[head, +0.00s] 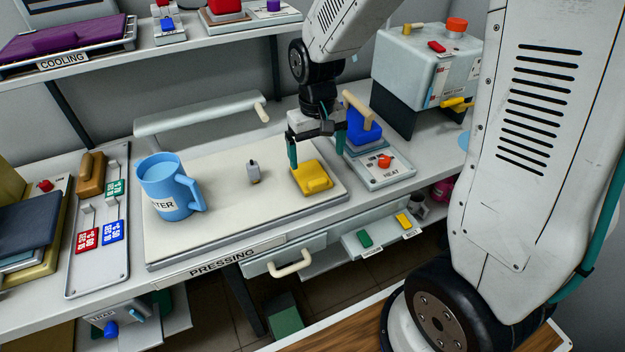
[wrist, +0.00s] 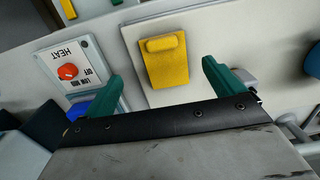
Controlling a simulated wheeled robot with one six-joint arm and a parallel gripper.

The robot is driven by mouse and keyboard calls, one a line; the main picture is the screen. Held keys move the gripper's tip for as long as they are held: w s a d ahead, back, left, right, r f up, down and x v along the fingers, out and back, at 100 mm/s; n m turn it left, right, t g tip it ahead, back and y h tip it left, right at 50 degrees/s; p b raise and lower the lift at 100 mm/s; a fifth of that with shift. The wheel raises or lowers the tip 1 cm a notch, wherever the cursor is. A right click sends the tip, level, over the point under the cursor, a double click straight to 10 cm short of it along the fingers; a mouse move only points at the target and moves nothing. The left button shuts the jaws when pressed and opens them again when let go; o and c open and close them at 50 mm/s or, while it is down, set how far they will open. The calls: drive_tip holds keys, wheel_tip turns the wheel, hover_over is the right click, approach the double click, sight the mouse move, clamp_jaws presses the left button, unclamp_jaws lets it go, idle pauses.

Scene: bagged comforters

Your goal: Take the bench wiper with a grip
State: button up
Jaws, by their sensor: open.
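The bench wiper (head: 314,179) is a yellow pad with a raised grip bar along one edge. It lies flat on the right part of the cream pressing board (head: 215,235). My gripper (head: 316,158) is open and empty above the wiper, its green fingers pointing down. In the wrist view the wiper (wrist: 166,65) shows between and beyond the two fingers of my gripper (wrist: 164,76), with no visible contact. The grip bar is at the wiper's far end in that view.
A blue jug (head: 168,188) and a small grey bottle-like item (head: 254,172) stand on the board to the left. The heat control box (head: 384,168) with a red knob, and a blue press with a wooden handle (head: 358,112), are close on the right.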

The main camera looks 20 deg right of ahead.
sight(312, 177)
drive_tip(key=shift+w, duration=0.25)
drive_tip(key=f, duration=0.7)
drive_tip(key=shift+w+a+f, duration=0.25)
drive_tip(key=shift+w+a, duration=0.05)
drive_tip(key=shift+w, duration=0.1)
drive_tip(key=c, duration=1.1)
